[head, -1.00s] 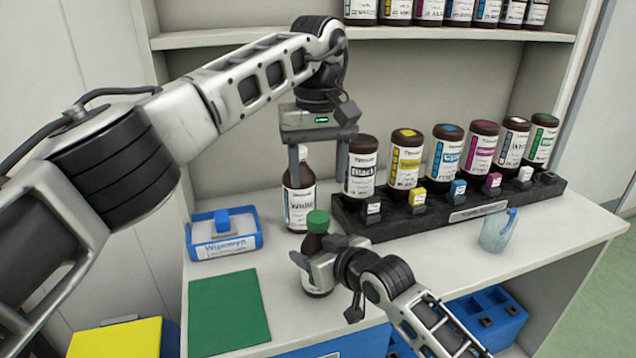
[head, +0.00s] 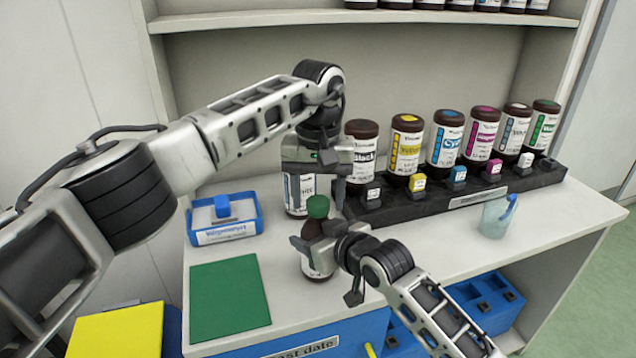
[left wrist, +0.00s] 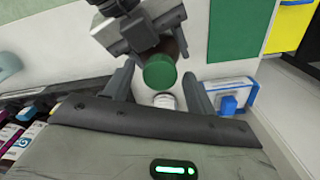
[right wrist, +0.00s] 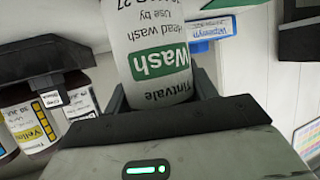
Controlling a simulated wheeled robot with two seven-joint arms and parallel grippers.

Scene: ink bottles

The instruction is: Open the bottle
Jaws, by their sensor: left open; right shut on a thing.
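A brown bottle (head: 314,230) with a green cap (head: 318,207) stands upright near the front of the shelf top. My right gripper (head: 318,247) is shut on its body from the right. In the right wrist view its label (right wrist: 155,50) reads "Tintvale Wash". My left gripper (head: 318,195) points down just above the green cap, its fingers open. In the left wrist view the green cap (left wrist: 160,72) lies between and beyond the open fingers. Contact with the cap is not visible. A second bottle (head: 296,193) with a white label stands behind, partly hidden by my left gripper.
A black rack (head: 460,200) with several ink bottles and small coloured blocks stands at the right. A blue wipes box (head: 225,228) and a green mat (head: 228,298) lie at the left.

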